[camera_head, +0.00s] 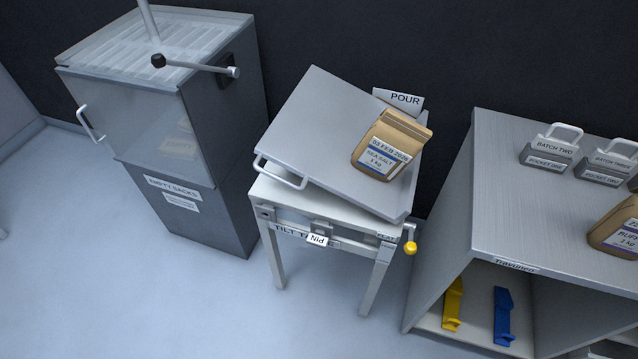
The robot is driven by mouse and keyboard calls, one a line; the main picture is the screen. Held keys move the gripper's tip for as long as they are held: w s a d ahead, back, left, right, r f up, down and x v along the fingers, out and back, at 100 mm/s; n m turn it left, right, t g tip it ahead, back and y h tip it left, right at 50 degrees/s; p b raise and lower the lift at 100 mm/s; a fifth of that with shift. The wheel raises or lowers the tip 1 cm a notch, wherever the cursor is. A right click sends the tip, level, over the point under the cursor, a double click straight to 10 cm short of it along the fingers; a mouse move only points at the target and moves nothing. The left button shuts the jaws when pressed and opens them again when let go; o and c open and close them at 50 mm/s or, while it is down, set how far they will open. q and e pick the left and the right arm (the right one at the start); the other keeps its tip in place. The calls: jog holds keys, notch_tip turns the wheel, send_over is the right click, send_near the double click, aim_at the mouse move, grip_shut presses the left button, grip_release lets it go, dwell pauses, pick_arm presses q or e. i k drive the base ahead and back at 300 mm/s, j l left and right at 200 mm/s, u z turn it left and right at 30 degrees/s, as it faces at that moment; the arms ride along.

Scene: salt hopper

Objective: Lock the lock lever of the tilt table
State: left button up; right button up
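The tilt table (272,207) stands in the middle of the view on white legs. Its grey top plate (318,110) is tilted, and a white bar handle (281,173) is on its front left edge. The lock lever (410,243), with a yellow knob, hangs down at the frame's front right corner. A tag reading PIN (317,240) is on the front rail. A brown sea salt sack (391,145) rests on the tilted plate. A POUR sign (399,99) stands behind it. Neither of my grippers shows.
At right a grey shelf unit (480,205) carries tagged blocks (548,148) and another sack (617,228). A yellow piece (453,304) and a blue piece (503,316) are inside. The floor in front is clear.

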aim_at(409, 249)
jog(key=l+z, duration=0.1)
jog(key=z, duration=0.25)
jog(key=k+l+z, duration=0.1)
jog(key=z, duration=0.25)
